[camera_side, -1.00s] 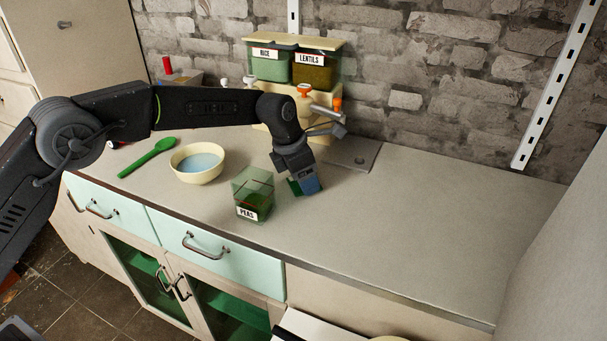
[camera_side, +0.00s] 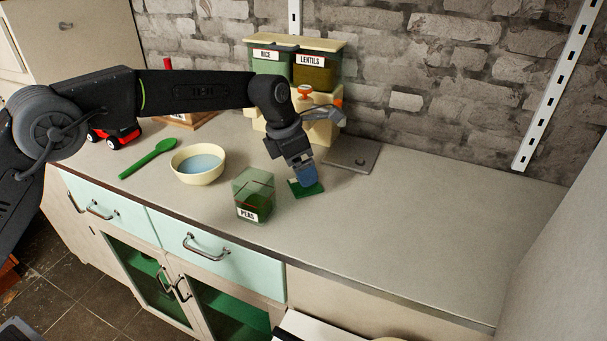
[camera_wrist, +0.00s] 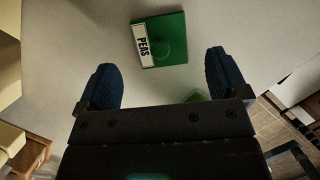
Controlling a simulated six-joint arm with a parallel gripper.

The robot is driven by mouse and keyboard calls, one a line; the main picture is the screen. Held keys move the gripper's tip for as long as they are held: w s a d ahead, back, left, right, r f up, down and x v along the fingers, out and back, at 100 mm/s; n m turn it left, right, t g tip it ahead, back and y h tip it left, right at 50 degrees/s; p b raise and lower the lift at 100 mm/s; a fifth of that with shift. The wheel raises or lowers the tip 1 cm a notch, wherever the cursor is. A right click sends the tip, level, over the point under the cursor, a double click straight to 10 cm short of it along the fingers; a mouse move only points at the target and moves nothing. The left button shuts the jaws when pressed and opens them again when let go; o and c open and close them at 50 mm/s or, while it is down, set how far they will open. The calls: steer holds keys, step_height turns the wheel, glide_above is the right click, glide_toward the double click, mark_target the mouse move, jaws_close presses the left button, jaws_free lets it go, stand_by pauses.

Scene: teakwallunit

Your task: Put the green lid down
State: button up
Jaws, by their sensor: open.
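The green lid (camera_side: 307,190) lies flat on the countertop, right of the clear green peas jar (camera_side: 253,197), with a gap between them. In the wrist view the lid (camera_wrist: 172,52) shows a white PEAS label and a round raised part. My gripper (camera_side: 306,180) is just above the lid in the side view, pointing down. In the wrist view its two blue fingers (camera_wrist: 163,68) are spread apart with nothing between them, and the lid lies beyond their tips. The jar stands upright with its top uncovered.
A cream bowl (camera_side: 197,165) and a green spoon (camera_side: 148,159) are to the left. Rice (camera_side: 269,63) and lentils (camera_side: 313,71) containers stand on a cream drawer unit by the wall. A grey plate (camera_side: 352,155) lies behind my gripper. The counter's right side is clear.

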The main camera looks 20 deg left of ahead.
steer(key=v, duration=0.8)
steer(key=s+a+r+m+t+y, duration=0.1)
steer(key=s+a+r+m, duration=0.45)
steer(key=s, duration=0.25)
steer(key=s+a+r+m+t, duration=0.1)
steer(key=s+a+r+m, duration=0.3)
steer(key=s+a+m, duration=0.3)
steer(key=s+a+f+m, duration=0.2)
steer(key=s+f+m, duration=0.1)
steer(key=s+m, duration=0.4)
steer(key=s+a+f+m+t+y, duration=0.1)
steer(key=s+a+f+m, duration=0.2)
steer(key=s+m, duration=0.4)
steer(key=s+f, duration=0.1)
steer(key=s, duration=0.5)
